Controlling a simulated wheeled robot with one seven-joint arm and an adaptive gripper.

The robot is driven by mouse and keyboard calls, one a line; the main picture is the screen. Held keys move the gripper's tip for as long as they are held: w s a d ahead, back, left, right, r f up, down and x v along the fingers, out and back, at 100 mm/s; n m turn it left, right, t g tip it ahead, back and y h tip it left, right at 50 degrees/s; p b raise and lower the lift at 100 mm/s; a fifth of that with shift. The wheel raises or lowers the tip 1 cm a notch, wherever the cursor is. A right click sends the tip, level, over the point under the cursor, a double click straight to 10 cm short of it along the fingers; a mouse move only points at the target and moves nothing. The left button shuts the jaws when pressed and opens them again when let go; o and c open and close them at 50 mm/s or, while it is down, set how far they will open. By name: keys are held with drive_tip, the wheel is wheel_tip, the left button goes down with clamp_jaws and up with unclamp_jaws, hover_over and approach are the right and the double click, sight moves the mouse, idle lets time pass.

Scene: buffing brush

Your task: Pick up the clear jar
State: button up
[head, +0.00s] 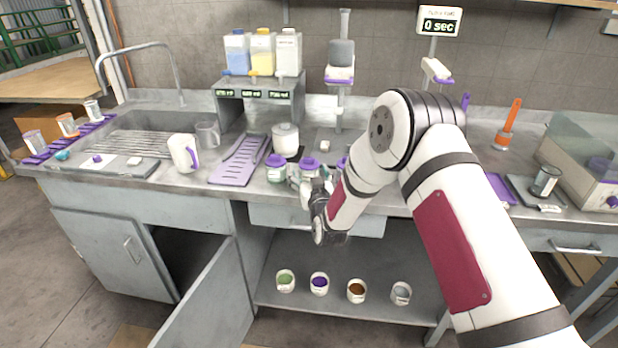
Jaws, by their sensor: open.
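My gripper (304,188) is open at the front edge of the counter, left of my arm. Its fingers are small in the picture and lie close to a row of jars with purple lids. One lidded jar (276,174) stands just left of the fingers and another lidded jar (310,166) just behind them. I cannot tell whether the fingers touch either. A third purple lid is partly hidden by my arm. A clear-looking glass jar (545,180) stands far right on a dark scale. I cannot tell which jar is the clear jar.
A white pot (285,140) stands behind the lidded jars. A purple rack (240,160) and a white jug (183,153) are to the left. Several small cups, one a grey cup (401,293), stand on the lower shelf (335,265). A cabinet door (210,300) hangs open below.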

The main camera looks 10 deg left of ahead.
sight(309, 163)
drive_tip(key=shift+c, duration=0.6)
drive_tip(key=c, duration=1.3)
drive_tip(key=shift+r, duration=0.15)
drive_tip(key=shift+r, duration=0.55)
wheel_tip(309, 163, up, 2)
drive_tip(key=shift+r, duration=0.1)
drive_tip(key=a+r+v, duration=0.1)
drive_tip(key=r+v, duration=0.1)
drive_tip(key=v, duration=1.3)
drive_tip(key=shift+s+d+r+p, duration=0.2)
drive_tip(key=shift+r+p, duration=0.4)
drive_tip(key=shift+r, duration=0.35)
drive_tip(key=shift+s+d+r+p, duration=0.1)
drive_tip(key=shift+s+r+p, duration=0.1)
drive_tip(key=shift+r+p, duration=0.55)
drive_tip(key=shift+s+d+r+p, duration=0.15)
drive_tip(key=shift+r+p, duration=0.3)
drive_tip(key=shift+r, duration=0.65)
